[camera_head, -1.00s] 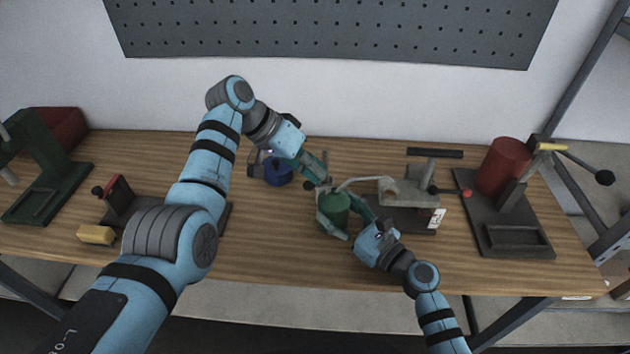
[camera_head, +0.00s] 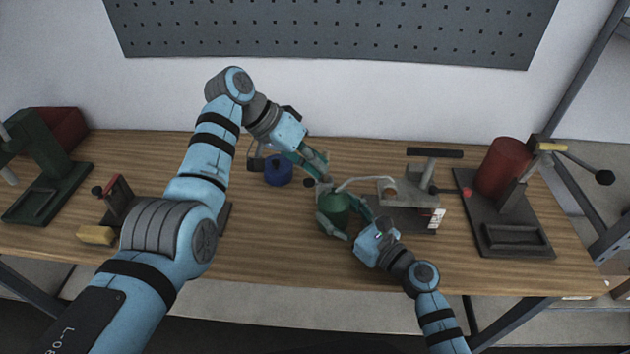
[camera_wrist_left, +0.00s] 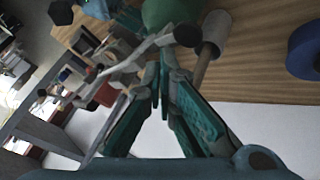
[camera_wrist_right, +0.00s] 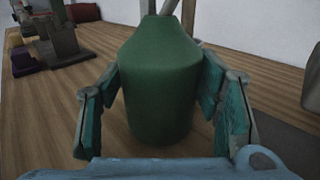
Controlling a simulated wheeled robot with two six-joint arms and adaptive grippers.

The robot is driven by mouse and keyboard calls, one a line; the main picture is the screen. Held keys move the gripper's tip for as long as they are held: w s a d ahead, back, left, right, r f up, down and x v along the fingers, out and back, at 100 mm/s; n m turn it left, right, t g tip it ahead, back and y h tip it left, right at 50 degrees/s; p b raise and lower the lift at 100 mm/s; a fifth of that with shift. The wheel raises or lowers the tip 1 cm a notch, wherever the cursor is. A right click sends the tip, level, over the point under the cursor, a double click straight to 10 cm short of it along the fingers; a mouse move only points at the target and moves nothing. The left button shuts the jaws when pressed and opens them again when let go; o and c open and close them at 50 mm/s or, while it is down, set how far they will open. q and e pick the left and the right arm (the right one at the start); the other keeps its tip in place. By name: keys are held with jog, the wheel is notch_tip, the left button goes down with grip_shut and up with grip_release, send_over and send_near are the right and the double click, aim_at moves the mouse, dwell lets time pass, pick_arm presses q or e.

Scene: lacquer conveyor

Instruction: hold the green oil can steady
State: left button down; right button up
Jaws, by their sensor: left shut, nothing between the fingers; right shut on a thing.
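The green oil can (camera_head: 335,208) stands upright on the wooden bench near its middle, with its thin pale spout (camera_head: 362,181) reaching to the right. My right gripper (camera_head: 341,222) is shut around the can's body. The right wrist view shows the green body (camera_wrist_right: 160,85) between its fingers. My left gripper (camera_head: 322,176) is shut and empty just above the can's top, near the base of the spout. The left wrist view shows its closed fingertips (camera_wrist_left: 164,62) close to the can and spout; I cannot tell whether they touch.
A grey device (camera_head: 410,195) sits close on the right, under the spout. A red cylinder on a dark stand (camera_head: 502,168) is further right. A yellow block (camera_head: 95,235) lies at left. The front middle bench is clear.

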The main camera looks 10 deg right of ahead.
pick_arm(q)
jog(key=shift+r, duration=0.15)
jog(key=r, duration=0.5)
jog(key=shift+s+d, duration=0.1)
jog(key=shift+d, duration=0.25)
dwell(0.6)
pick_arm(e)
jog(key=o, duration=1.4)
